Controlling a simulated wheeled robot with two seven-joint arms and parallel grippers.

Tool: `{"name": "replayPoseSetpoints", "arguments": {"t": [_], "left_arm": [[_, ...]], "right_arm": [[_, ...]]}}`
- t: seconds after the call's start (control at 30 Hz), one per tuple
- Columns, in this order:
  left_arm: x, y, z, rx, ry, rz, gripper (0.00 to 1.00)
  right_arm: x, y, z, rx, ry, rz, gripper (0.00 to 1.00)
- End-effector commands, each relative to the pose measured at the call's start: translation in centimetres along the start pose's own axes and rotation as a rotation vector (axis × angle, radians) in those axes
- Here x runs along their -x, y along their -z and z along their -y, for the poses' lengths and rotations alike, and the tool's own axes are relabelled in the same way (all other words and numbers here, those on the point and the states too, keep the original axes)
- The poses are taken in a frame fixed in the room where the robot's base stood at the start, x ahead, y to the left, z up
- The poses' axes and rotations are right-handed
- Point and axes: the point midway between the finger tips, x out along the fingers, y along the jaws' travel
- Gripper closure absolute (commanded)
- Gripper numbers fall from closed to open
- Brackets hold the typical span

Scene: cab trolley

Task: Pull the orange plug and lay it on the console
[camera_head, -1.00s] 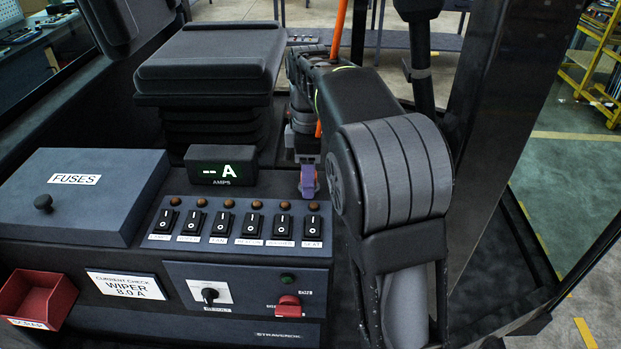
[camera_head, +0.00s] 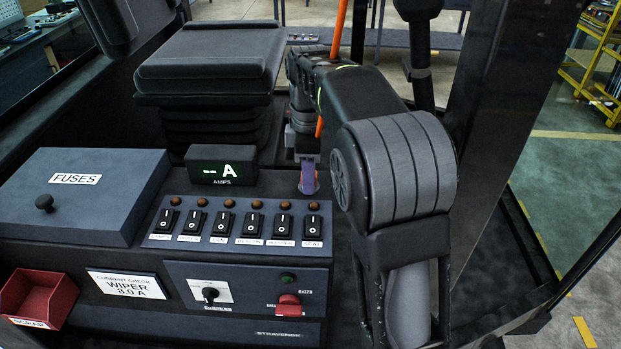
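My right arm reaches in over the right end of the console (camera_head: 60,240). My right gripper (camera_head: 308,180) points down there, beside the amps display, with a purple finger showing. A small reddish-orange edge shows beside the finger; I cannot tell whether it is the plug. An orange cable (camera_head: 341,30) runs down behind my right arm, and a short piece of it shows again just left of the arm. The orange plug itself is not clearly visible. I cannot see whether the fingers are apart or closed. My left gripper is out of view.
The amps display (camera_head: 222,165) reads "-- A". A row of rocker switches (camera_head: 248,225) lies in front of it. The fuses box (camera_head: 80,195) is closed at left. A red bin (camera_head: 38,298) hangs at front left. A seat (camera_head: 212,60) stands behind.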

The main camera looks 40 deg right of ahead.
Motion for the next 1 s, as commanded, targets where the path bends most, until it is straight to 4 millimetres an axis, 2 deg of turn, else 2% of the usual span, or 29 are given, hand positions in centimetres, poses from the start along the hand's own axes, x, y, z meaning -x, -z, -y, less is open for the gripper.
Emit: {"name": "replayPoseSetpoints", "arguments": {"t": [0.03, 0.37, 0.73, 0.77, 1.0], "left_arm": [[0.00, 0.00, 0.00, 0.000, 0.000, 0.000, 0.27], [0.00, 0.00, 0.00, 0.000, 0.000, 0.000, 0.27], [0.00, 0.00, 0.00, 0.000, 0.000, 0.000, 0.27], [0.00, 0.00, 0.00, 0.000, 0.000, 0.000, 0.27], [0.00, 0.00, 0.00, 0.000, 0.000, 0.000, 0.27]], "right_arm": [[0.01, -0.01, -0.01, 0.000, 0.000, 0.000, 0.73], [0.01, -0.01, -0.02, 0.000, -0.001, 0.000, 1.00], [0.02, -0.01, -0.02, 0.000, -0.001, 0.000, 1.00], [0.02, -0.01, -0.02, 0.000, -0.001, 0.000, 0.64], [0.01, -0.01, -0.02, 0.000, -0.001, 0.000, 0.45]]}}
